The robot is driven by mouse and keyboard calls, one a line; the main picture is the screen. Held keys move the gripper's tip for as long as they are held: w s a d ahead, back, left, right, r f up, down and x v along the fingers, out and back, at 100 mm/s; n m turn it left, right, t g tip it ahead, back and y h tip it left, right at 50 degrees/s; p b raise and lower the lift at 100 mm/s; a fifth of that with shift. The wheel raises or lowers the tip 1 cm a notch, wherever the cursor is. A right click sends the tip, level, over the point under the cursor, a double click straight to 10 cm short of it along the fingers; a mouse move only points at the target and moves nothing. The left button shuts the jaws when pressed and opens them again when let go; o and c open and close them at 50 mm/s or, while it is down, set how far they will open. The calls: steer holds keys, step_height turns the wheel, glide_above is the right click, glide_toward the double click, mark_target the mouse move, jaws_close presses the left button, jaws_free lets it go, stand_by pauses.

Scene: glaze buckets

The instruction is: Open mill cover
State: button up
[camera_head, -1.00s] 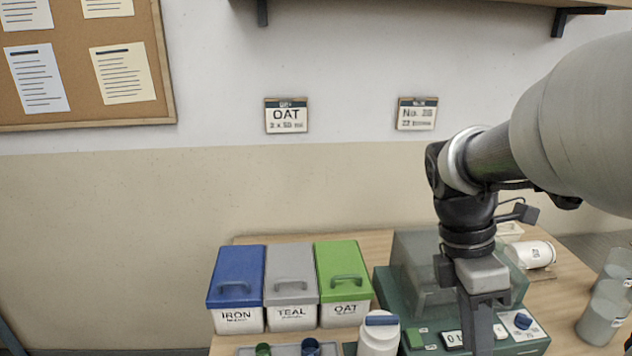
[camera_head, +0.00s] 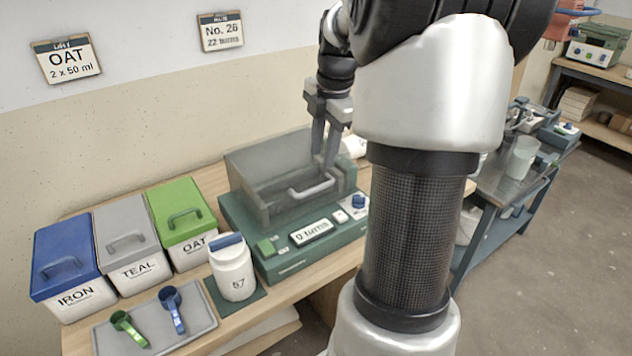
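The mill (camera_head: 290,255) is a green machine on the wooden table, with a display, a green button and a blue knob on its front. Its grey see-through cover (camera_head: 248,180) is down over the base. A pale bar handle (camera_head: 310,190) sits at the cover's front. My gripper (camera_head: 324,160) points down over the right part of the cover, close to the handle's right end. Its two fingers are apart with a gap between them, and nothing shows between them. Whether a fingertip touches the handle or cover I cannot tell.
Blue, grey and green lidded bins (camera_head: 122,248) stand left of the mill. A white jar (camera_head: 233,270) marked 57 is close to its front left. A grey tray (camera_head: 195,322) holds a green scoop (camera_head: 128,328) and a blue scoop (camera_head: 172,308). My arm hides the table's right part.

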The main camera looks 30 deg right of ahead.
mark_target(317, 187)
steer(key=f, duration=0.3)
steer(key=w+f+b, duration=0.1)
steer(key=f, duration=0.2)
steer(key=w+f, duration=0.1)
steer(key=f, duration=0.2)
steer(key=shift+f, duration=0.35)
jaws_close()
